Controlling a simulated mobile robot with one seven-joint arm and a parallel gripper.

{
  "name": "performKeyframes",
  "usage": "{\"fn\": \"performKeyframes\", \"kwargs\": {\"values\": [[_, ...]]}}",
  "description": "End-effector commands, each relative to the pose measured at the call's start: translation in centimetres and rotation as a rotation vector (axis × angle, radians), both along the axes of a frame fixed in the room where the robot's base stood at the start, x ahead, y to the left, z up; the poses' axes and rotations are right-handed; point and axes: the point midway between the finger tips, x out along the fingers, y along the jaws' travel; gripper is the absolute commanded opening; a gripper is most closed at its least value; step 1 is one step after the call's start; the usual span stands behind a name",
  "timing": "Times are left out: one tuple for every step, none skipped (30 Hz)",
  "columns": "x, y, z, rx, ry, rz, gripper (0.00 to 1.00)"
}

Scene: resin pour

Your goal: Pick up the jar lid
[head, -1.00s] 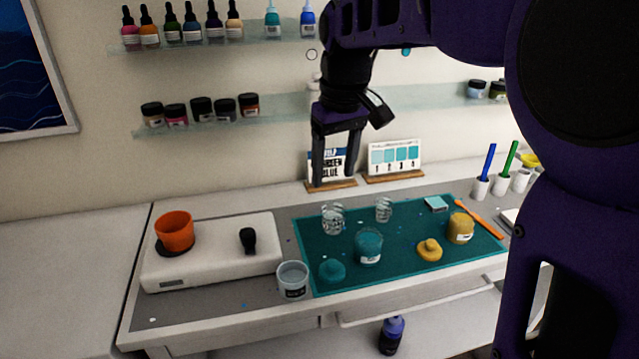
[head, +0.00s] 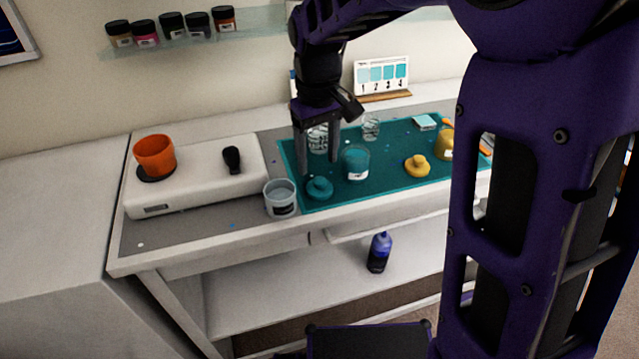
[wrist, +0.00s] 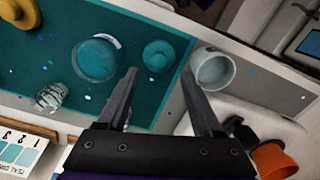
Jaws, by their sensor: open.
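A teal jar lid (head: 319,188) with a round knob lies on the teal mat (head: 390,184) near its front left corner. It also shows in the wrist view (wrist: 157,56), just beyond and between my fingertips. My gripper (head: 319,165) is open, empty and pointing down, above and slightly behind the teal lid, apart from it. A yellow jar lid (head: 417,165) lies farther right on the mat. The teal jar (head: 355,163) stands open just right of my gripper, and the yellow jar (head: 446,146) is partly hidden by my arm.
A grey-white cup (head: 280,199) stands close left of the teal lid. Clear glass cups (head: 370,128) stand behind, one partly hidden by my fingers. A white scale-like slab (head: 200,187) at left holds an orange cup (head: 155,156) and a black item (head: 232,159). Cards stand at the back.

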Motion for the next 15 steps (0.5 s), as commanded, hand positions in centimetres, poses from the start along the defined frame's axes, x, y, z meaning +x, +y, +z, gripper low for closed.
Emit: {"fn": "performKeyframes", "kwargs": {"values": [[-0.1,-0.1,-0.9,-0.001,0.004,0.0,0.68],[-0.1,-0.1,-1.3,-0.001,0.004,0.0,0.68],[-0.2,-0.2,-2.0,-0.001,0.004,0.0,0.68],[-0.2,-0.3,-2.5,-0.001,0.004,-0.001,0.68],[-0.2,-0.3,-3.0,-0.001,0.004,-0.001,0.68],[-0.2,-0.4,-3.6,-0.001,0.004,0.0,0.68],[-0.2,-0.3,-3.9,-0.001,0.004,0.0,0.68],[-0.2,-0.3,-4.2,-0.001,0.003,0.0,0.68],[-0.1,-0.3,-4.5,-0.001,0.001,0.0,0.68],[-0.1,-0.3,-4.7,-0.001,0.001,0.0,0.68],[-0.1,-0.3,-4.8,-0.001,0.001,0.0,0.68],[-0.1,-0.3,-4.8,-0.001,0.001,0.0,0.68],[-0.1,-0.3,-4.8,0.0,0.0,0.0,0.68],[-0.1,-0.3,-4.8,0.0,0.0,0.0,0.68],[-0.1,-0.3,-4.8,0.0,0.0,0.0,0.68]]}}
